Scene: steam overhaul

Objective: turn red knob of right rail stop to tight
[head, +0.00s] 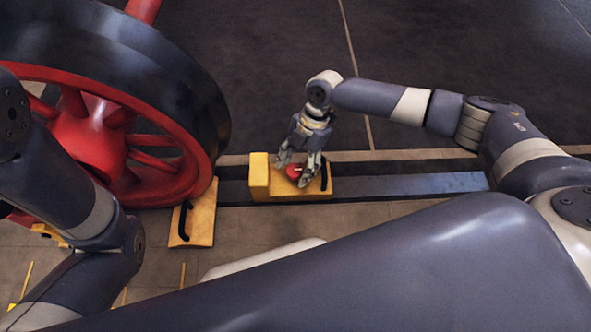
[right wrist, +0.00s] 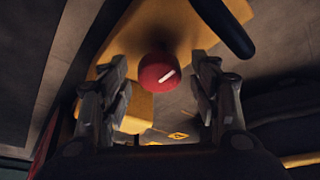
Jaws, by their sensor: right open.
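The right rail stop (head: 260,178) is a yellow block on the dark rail, with a black handle at its right end. Its red knob (head: 294,171) sits on top. In the right wrist view the red knob (right wrist: 158,72) shows a white mark slanting up to the right. My right gripper (head: 299,168) is over the stop, pointing down at the knob. Its fingers are open, one on each side of the knob, with gaps visible in the right wrist view. My left arm comes in from the left, but its gripper is not in view.
A large red wheel with a black rim (head: 190,85) stands on the left. A yellow wedge with a black handle (head: 200,215) lies against it. The rail (head: 420,185) runs on to the right of the stop and is clear there.

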